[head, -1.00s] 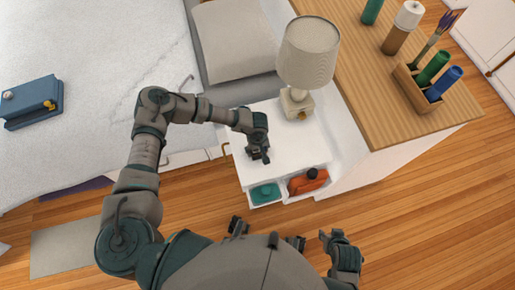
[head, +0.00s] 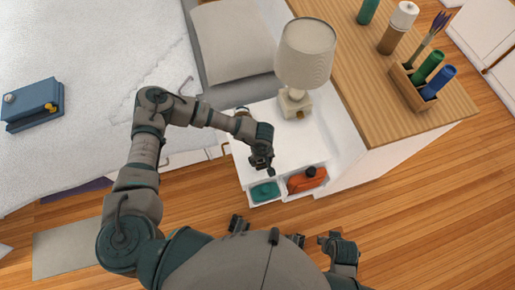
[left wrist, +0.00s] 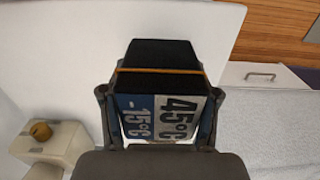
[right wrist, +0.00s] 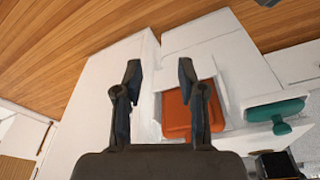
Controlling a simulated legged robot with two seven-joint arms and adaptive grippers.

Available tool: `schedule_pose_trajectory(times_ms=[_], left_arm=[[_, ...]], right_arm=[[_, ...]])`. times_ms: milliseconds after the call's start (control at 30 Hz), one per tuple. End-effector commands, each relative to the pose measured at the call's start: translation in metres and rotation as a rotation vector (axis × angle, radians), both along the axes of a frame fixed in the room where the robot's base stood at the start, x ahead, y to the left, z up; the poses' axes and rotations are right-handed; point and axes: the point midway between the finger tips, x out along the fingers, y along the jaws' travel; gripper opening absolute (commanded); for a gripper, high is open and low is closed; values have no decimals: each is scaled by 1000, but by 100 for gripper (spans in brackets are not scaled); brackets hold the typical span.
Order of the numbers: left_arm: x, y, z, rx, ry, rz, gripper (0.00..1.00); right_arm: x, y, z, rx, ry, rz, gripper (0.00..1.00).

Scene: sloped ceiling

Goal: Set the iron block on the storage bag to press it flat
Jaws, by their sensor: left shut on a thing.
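My left gripper (head: 262,165) is over the white nightstand top. In the left wrist view (left wrist: 160,110) its fingers are shut on a black block (left wrist: 158,55) with an orange band and blue and white labels reading 45°C and -15°C. Whether this is the iron block I cannot tell. No storage bag can be made out for certain. A faint pale flat shape (head: 150,98) lies on the white bed, and a plump grey cushion-like thing (head: 232,42) is at the bed's head. My right gripper (head: 335,240) is low at the front; in the right wrist view (right wrist: 160,75) it is open and empty.
A lamp (head: 305,55) stands on the nightstand (head: 290,145). Its front compartments hold a teal item (head: 265,192) and an orange item (head: 305,180). A blue box (head: 32,103) lies on the bed (head: 80,60). A wooden-topped cabinet (head: 360,85) at right holds bottles and a brush holder.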

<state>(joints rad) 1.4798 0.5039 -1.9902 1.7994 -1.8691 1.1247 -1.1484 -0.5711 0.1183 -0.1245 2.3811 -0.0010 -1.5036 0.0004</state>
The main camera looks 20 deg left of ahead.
Motion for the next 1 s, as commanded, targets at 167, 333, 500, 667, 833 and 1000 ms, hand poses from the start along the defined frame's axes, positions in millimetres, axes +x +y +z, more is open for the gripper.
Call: schedule_pose_trajectory(times_ms=[167,333,500,667,833,1000], left_arm=[[-39,-28,7,-5,0,-6,0],[-64,-45,9,-3,-1,-5,0],[-76,-53,10,-2,-2,-2,0],[-79,-55,10,-2,-3,-1,0],[-79,-55,10,-2,-3,-1,0],[-77,-56,14,-4,-1,-19,0]], right_arm=[[3,1,-10,0,0,1,40],[4,1,-15,0,1,1,40],[5,1,-18,0,4,1,40],[6,1,-18,0,4,1,40],[6,1,-19,-1,3,1,40],[7,1,-17,0,-4,1,40]])
